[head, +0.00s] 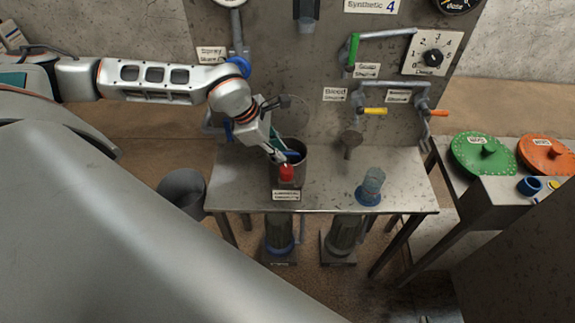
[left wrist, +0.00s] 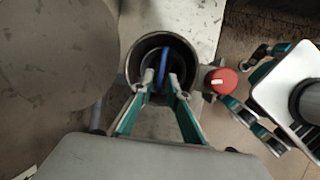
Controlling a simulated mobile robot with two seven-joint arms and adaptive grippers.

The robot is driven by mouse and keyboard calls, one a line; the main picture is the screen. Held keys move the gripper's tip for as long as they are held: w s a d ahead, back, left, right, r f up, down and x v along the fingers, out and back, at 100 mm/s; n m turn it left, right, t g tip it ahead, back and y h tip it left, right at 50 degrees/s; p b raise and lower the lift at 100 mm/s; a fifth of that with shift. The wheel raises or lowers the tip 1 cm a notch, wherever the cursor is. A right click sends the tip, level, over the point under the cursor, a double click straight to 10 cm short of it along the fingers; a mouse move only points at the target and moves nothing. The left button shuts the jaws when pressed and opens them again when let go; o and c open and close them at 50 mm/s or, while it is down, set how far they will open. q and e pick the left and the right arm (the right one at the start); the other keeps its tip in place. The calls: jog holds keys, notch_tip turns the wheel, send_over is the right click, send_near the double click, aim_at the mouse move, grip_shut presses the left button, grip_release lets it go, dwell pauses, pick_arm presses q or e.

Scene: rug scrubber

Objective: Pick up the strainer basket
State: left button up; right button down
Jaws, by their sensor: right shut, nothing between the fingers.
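A grey cylindrical canister (head: 301,180) stands on the metal bench, with its open top showing in the left wrist view (left wrist: 133,65). Inside it a blue curved band (left wrist: 163,66), perhaps the strainer basket's handle, stands up over a dark interior. The rest of that piece is hidden. My left gripper (head: 279,157) reaches down into the canister mouth. In the left wrist view its two fingertips (left wrist: 159,82) are apart, one on each side of the blue band.
A red knob (head: 286,172) sits by the canister's front. A bluish mesh-like cylinder (head: 372,185) stands on the bench (head: 330,193) to the right. Pipes and valves line the panel behind. Green (head: 482,155) and orange (head: 546,155) lids lie on the right-hand table.

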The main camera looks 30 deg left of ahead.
pick_arm(q)
jog(key=shift+x, duration=1.25)
grip_shut()
jog(key=shift+r, duration=0.1)
